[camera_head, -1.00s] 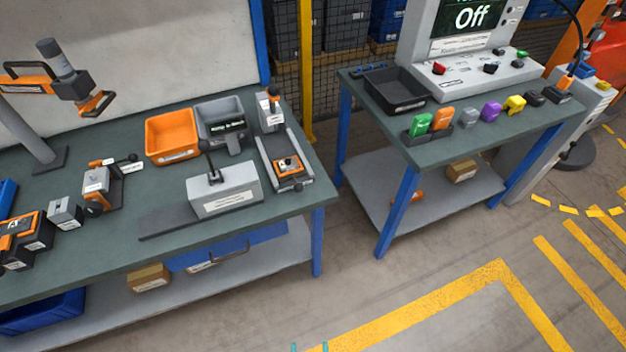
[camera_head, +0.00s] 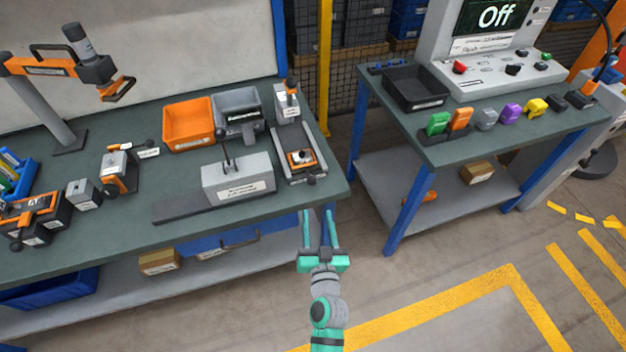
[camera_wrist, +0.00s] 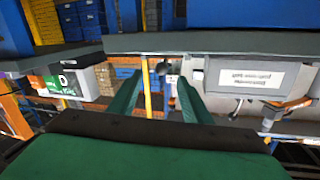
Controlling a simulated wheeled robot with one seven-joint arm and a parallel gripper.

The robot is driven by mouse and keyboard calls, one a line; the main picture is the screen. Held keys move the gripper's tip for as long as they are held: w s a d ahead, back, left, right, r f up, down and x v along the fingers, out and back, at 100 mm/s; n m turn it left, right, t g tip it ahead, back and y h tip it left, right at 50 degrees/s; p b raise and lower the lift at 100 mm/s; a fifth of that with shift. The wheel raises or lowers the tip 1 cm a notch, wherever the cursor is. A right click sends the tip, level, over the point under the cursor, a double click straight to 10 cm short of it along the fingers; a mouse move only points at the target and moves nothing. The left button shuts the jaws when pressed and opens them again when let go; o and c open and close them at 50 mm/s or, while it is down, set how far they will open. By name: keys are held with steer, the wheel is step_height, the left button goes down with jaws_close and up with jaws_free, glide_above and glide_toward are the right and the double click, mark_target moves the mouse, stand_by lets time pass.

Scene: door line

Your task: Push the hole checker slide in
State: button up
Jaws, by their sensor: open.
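A grey fixture with rails and an orange-and-black carriage (camera_head: 301,158) stands at the right end of the left bench; it looks like the hole checker slide, though its label is unreadable. A dark knob (camera_head: 311,180) sticks out at its front, near the bench edge. In the wrist view a dark knob (camera_wrist: 163,68) shows between the fingertips, farther off. My gripper (camera_head: 317,213) is open and empty, in front of the bench edge and below the knob in the picture. Its two green fingers (camera_wrist: 160,82) also show in the wrist view. I see no contact.
A grey block with a lever (camera_head: 238,177) stands left of the fixture. Orange (camera_head: 188,123) and grey (camera_head: 237,103) bins are behind it. A second bench (camera_head: 440,148) stands right, across a floor gap. The floor around my arm is clear.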

mark_target(312, 184)
steer(key=w, duration=0.4)
steer(key=w+a+r, duration=0.1)
steer(key=w, duration=0.8)
steer(key=shift+w+a+r, duration=0.15)
steer(key=shift+a+r, duration=0.05)
steer(key=shift+a, duration=0.15)
